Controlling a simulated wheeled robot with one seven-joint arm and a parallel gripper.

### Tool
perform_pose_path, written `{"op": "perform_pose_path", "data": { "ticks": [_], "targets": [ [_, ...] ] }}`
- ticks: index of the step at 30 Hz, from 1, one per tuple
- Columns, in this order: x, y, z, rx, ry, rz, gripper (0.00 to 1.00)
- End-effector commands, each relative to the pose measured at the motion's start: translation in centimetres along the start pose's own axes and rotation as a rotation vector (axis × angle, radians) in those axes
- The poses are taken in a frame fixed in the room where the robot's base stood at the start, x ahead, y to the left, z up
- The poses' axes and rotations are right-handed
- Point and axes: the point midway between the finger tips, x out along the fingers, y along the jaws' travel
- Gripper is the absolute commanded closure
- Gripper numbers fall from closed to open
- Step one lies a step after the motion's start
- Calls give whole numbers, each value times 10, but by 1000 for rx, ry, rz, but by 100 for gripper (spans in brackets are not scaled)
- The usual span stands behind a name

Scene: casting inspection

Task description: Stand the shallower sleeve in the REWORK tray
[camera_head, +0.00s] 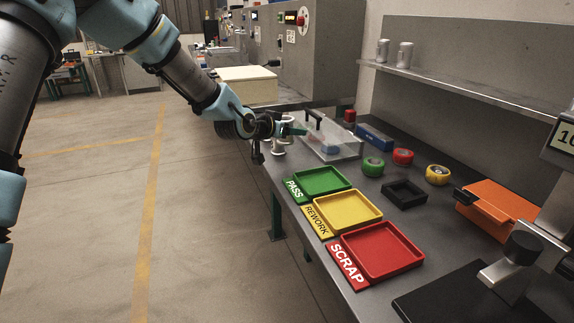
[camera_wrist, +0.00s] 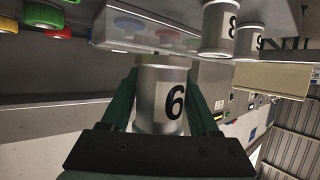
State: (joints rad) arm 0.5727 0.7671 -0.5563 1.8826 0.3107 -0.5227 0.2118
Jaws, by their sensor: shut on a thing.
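My gripper (camera_wrist: 163,88) is shut on a silver sleeve labelled 6 (camera_wrist: 150,103), its fingers on either side of it. In the head view my gripper (camera_head: 291,129) is at the far left end of the bench, beyond the trays. Two more silver sleeves, marked 8 (camera_wrist: 218,30) and 9 (camera_wrist: 249,42), stand just past the held one in the wrist view. I cannot see into the sleeves to compare their depths. The yellow REWORK tray (camera_head: 325,222) is empty and lies between the PASS and SCRAP trays, nearer than the gripper.
The green PASS tray (camera_head: 297,187) and red SCRAP tray (camera_head: 347,262) are empty. A clear box with a black handle (camera_head: 345,149) stands close right of my gripper. Tape rolls, a black square holder (camera_head: 404,195) and an orange case (camera_head: 497,207) lie to the right.

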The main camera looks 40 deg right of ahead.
Motion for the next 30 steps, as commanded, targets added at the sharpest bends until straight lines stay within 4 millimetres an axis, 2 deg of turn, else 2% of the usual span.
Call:
{"op": "perform_pose_path", "data": {
  "ticks": [6,14,19,30],
  "targets": [
    [14,0,34,-1,-2,0,100],
    [22,0,52,-1,0,0,100],
    [30,0,73,1,1,0,100],
    [33,0,80,2,2,-1,100]
  ]
}}
